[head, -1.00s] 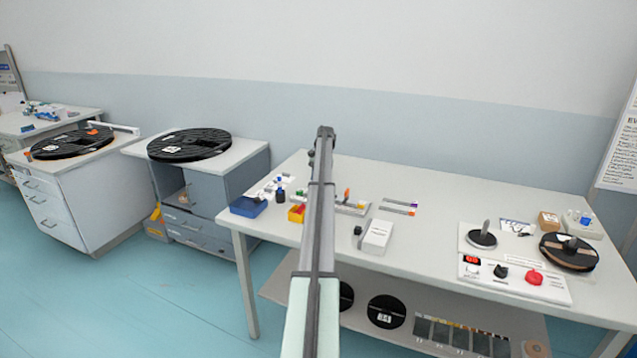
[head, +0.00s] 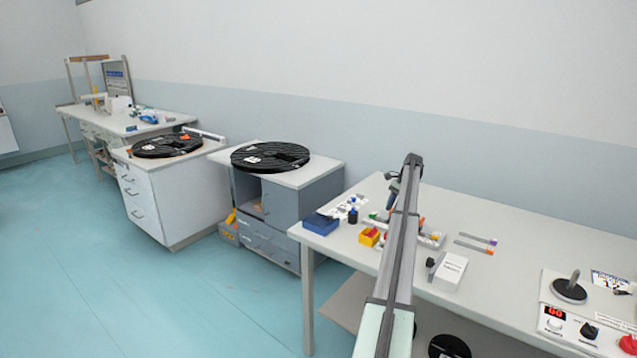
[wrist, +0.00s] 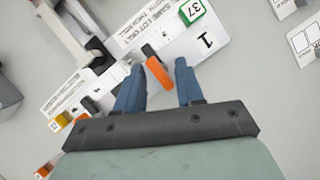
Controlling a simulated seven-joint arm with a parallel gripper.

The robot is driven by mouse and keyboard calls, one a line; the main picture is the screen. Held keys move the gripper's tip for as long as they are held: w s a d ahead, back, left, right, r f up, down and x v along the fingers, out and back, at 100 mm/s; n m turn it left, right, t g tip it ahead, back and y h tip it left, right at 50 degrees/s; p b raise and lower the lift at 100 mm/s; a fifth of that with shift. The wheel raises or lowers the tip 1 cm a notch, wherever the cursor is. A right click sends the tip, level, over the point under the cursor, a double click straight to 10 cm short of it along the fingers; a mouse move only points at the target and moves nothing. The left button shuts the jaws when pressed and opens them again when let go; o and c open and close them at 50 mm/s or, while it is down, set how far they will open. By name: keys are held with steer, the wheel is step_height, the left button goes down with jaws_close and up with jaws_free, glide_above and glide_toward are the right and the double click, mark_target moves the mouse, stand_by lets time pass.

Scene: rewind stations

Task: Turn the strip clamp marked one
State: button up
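In the wrist view, a white plate marked 1 (wrist: 212,50) carries a strip clamp with an orange lever (wrist: 158,73) and a dark pivot piece. The orange lever shows between the fingertips, closer to the left one. I cannot tell whether the fingers are down around it or still above it. In the head view my arm hides most of the clamp area.
A second orange lever (wrist: 62,121) lies to the lower left in the wrist view. In the head view, a blue bin (head: 320,224), a yellow and red bin (head: 369,237) and a white box (head: 450,271) stand nearby. Large black reels lie on the cabinets at left.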

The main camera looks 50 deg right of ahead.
steer(key=m+t, duration=0.1)
steer(key=m, duration=0.2)
steer(key=m+h, duration=0.1)
steer(key=m, duration=0.2)
steer(key=shift+s+a+t+h, duration=0.2)
steer(key=shift+t+h, duration=0.1)
steer(key=shift+t, duration=0.1)
steer(key=m+h, duration=0.1)
steer(key=m, duration=0.2)
steer(key=m+h, duration=0.1)
steer(key=m, duration=0.2)
steer(key=shift+a+t, duration=0.15)
steer(key=shift+t, duration=0.15)
steer(key=v, duration=1.3)
steer(key=w+a+f+n+t+h, duration=0.15)
steer(key=w+n+t+h, duration=0.35)
steer(key=w, duration=1.7)
steer(key=w+a+f+n, duration=0.1)
steer(key=w+a+n, duration=0.1)
steer(key=w+a, duration=0.2)
steer(key=w+a+f+n+h, duration=0.1)
steer(key=w+a, duration=0.4)
steer(key=w, duration=0.6)
steer(key=shift+f+n+t, duration=0.4)
steer(key=shift+f+n, duration=0.25)
steer(key=shift+n, duration=0.65)
steer(key=shift+w+d, duration=0.1)
